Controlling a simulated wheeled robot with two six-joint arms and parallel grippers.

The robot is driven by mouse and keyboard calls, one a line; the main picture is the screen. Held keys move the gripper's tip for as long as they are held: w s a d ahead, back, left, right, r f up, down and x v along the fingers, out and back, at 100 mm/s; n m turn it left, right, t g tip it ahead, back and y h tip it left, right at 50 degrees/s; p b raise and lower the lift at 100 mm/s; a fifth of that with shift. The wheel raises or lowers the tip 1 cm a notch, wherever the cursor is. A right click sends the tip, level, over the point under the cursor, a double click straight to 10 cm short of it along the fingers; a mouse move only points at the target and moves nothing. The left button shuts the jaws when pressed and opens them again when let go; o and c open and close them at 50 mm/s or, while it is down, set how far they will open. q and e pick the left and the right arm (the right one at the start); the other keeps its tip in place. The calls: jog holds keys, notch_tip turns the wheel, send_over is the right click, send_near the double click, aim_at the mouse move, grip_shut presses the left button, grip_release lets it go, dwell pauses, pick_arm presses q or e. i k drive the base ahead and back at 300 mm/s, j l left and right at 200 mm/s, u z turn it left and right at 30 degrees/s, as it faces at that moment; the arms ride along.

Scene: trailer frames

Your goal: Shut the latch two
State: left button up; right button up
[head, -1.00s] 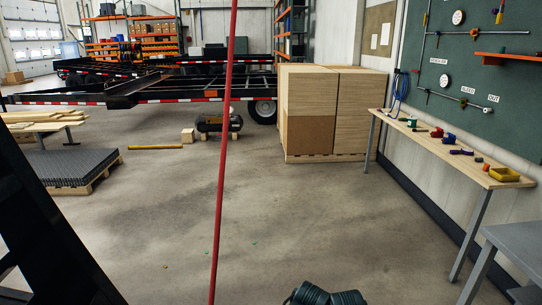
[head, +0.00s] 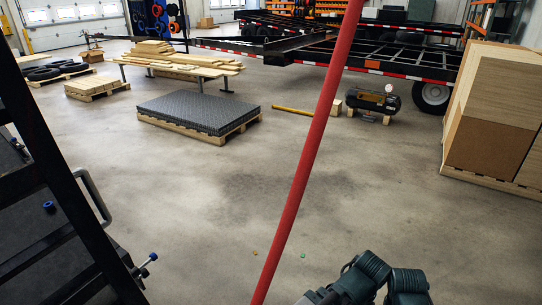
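No part is clearly marked as latch two. A black metal frame (head: 52,165) fills the left side of the head view. A bent grey handle (head: 96,197) is higher on the frame, and a small blue knob (head: 49,207) shows behind the bars. A dark green ribbed arm part shows at the bottom right, but its fingers are not in view. My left gripper is not in view.
A red pole (head: 312,150) slants across the middle, close to the camera. A pallet of dark plates (head: 200,115), a lumber bench (head: 180,66), a compressor (head: 374,101) and wooden crates (head: 490,145) stand beyond. The concrete floor between is mostly clear.

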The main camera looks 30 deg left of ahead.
aim_at(154, 256)
jog(key=i+u, duration=0.3)
jog(key=i, duration=0.2)
jog(key=i+l+u, duration=0.15)
jog(key=i+u, duration=0.15)
jog(key=i, duration=0.2)
jog(key=i+u, duration=0.15)
jog(key=u, duration=0.25)
jog(key=i+u, duration=0.2)
jog(key=u, duration=0.2)
jog(key=i+u, duration=0.15)
jog(key=u, duration=0.25)
jog(key=i+l+u, duration=0.15)
jog(key=u, duration=0.25)
jog(key=i+u, duration=0.25)
jog(key=u, duration=0.2)
jog(key=i+l+u, duration=0.2)
jog(key=u, duration=0.2)
jog(key=i+l+u, duration=0.2)
jog(key=u, duration=0.25)
jog(key=k+l+z, duration=0.3)
jog(key=l+z, duration=0.15)
